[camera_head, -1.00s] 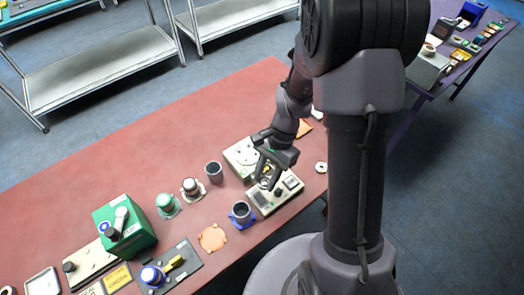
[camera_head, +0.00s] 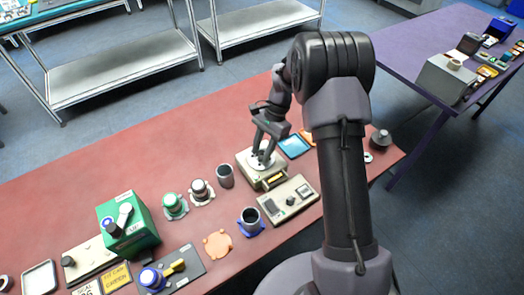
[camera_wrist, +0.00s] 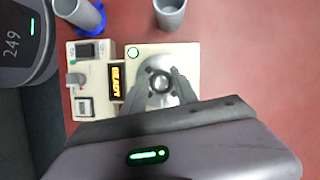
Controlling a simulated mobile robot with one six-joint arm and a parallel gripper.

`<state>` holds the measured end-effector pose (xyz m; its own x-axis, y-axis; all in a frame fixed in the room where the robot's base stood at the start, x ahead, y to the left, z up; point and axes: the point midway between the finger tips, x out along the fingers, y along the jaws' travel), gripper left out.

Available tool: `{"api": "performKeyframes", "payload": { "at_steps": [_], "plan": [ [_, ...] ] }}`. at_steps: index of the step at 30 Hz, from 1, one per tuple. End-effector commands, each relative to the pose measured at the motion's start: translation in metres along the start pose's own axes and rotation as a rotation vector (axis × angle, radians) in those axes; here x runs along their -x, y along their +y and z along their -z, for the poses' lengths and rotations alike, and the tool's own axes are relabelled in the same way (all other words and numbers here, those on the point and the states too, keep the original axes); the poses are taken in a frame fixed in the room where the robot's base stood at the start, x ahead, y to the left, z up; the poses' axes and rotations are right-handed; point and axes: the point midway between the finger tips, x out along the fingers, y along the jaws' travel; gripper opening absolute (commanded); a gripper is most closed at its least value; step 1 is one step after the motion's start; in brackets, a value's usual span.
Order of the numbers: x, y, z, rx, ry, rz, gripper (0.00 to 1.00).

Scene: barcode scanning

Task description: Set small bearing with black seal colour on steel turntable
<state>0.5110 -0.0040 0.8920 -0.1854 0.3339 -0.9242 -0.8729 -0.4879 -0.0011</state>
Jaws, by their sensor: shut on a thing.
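The steel turntable (camera_head: 252,160) is a round disc on top of a beige scanner box; it also shows in the wrist view (camera_wrist: 158,101). My gripper (camera_head: 264,152) points down over this disc. In the wrist view its two fingers (camera_wrist: 160,80) stand on either side of a small dark-sealed ring, the bearing (camera_wrist: 159,83). The gripper is shut on the bearing, over the middle of the disc. I cannot tell whether the bearing touches the disc. In the head view the fingers mostly hide the bearing.
The beige box has a lit display (camera_wrist: 117,82) reading READY. A beige device (camera_head: 290,200) stands beside it. Grey cups (camera_head: 225,176), one in a blue holder (camera_head: 250,222), stand nearby, with an orange plate (camera_head: 217,245).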

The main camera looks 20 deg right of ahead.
Motion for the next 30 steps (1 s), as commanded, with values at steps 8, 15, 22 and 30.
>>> {"api": "performKeyframes", "payload": {
  "at_steps": [8, 15, 22, 30],
  "plan": [
    [-0.003, 0.0, 0.001, 0.0, 0.0, 0.0, 0.57],
    [-0.002, 0.0, 0.001, 0.0, 0.0, 0.0, 0.57],
    [0.044, 0.0, -0.002, 0.0, 0.002, 0.002, 0.57],
    [0.11, 0.0, -0.001, 0.0, 0.001, 0.002, 0.57]
  ]
}}
